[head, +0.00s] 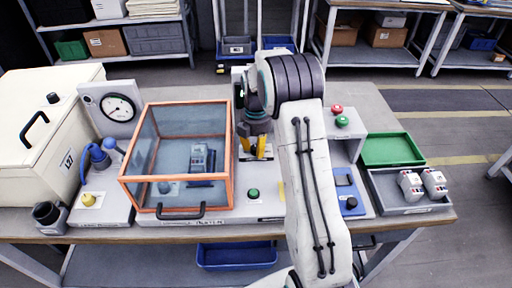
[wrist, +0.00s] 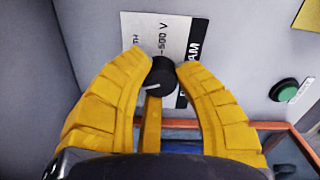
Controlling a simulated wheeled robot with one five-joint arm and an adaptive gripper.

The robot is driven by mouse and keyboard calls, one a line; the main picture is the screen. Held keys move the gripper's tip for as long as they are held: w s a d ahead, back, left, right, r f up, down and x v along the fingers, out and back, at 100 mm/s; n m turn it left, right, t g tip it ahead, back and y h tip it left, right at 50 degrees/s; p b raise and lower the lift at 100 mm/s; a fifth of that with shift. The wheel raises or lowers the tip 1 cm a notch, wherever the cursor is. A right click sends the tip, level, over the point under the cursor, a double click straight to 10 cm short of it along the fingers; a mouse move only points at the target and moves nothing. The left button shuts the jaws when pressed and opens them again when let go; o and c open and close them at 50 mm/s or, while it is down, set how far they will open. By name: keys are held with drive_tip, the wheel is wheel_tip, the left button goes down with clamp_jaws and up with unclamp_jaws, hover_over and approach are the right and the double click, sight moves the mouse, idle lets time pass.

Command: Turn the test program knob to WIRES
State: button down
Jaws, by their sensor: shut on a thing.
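In the wrist view the test program knob (wrist: 160,76) is a black round knob with a light pointer line toward its lower left. It sits in front of a white label plate (wrist: 172,35) with partly hidden text; "500 V" and "AM" can be read, and WIRES cannot be seen. My gripper (wrist: 163,72) has its yellow fingers closed around the knob, one on each side.
The orange-framed clear box (head: 178,208) stands left of my gripper. A green button (head: 253,193) is in front. A green tray (head: 392,150) and a grey tray (head: 412,209) with two devices are at the right.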

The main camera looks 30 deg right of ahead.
sight(256, 147)
drive_tip(key=shift+s+f+n, duration=0.1)
drive_tip(key=shift+n, duration=0.7)
drive_tip(key=c, duration=0.9)
unclamp_jaws()
drive_tip(key=shift+o, duration=0.2)
wheel_tip(256, 147, up, 12)
idle(0.3)
